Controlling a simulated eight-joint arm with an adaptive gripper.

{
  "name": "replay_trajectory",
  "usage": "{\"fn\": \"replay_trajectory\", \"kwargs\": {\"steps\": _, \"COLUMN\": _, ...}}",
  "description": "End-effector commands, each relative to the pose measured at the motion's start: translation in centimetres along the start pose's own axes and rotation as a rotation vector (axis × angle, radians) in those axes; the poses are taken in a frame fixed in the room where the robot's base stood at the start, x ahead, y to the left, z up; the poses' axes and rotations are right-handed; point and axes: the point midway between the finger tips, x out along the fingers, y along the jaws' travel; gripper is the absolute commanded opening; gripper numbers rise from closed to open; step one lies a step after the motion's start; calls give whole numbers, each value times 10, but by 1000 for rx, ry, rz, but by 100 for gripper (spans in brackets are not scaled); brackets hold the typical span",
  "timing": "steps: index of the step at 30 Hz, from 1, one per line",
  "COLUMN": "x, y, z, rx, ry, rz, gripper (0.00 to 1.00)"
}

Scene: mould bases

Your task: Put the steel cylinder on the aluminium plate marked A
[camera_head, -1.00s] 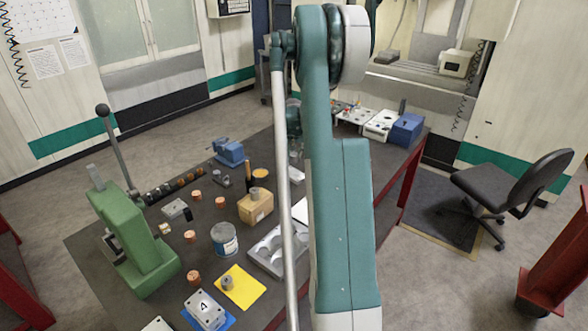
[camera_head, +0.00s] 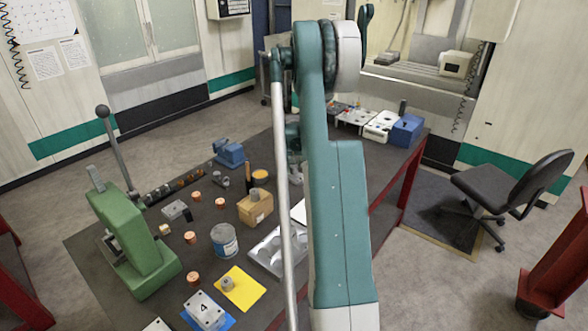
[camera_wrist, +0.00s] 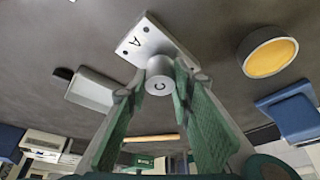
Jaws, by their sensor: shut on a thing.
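The pale metal plate marked A (camera_wrist: 148,38) lies just beyond the cylinder. The cylinder overlaps the plate's near edge in this view; I cannot tell whether they touch. In the head view my arm hides the gripper and held cylinder. Another small cylinder (camera_head: 228,284) stands on a yellow sheet. A block with a dark mark (camera_head: 206,309) lies on a blue sheet; its mark is hard to read.
An orange-topped tin (camera_wrist: 270,57) is right of the plate in the wrist view. A grey block (camera_wrist: 91,90) is left, and a blue vice (camera_wrist: 292,110) is right. A green press (camera_head: 137,245) and a wooden block (camera_head: 256,208) stand on the bench in the head view.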

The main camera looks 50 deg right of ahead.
Motion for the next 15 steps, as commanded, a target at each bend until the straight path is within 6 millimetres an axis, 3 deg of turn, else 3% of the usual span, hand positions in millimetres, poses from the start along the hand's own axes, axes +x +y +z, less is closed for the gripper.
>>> {"fn": "replay_trajectory", "kwargs": {"steps": 15, "x": 10, "y": 0, "z": 4, "rx": 0, "ry": 0, "rz": 0, "gripper": 4}}
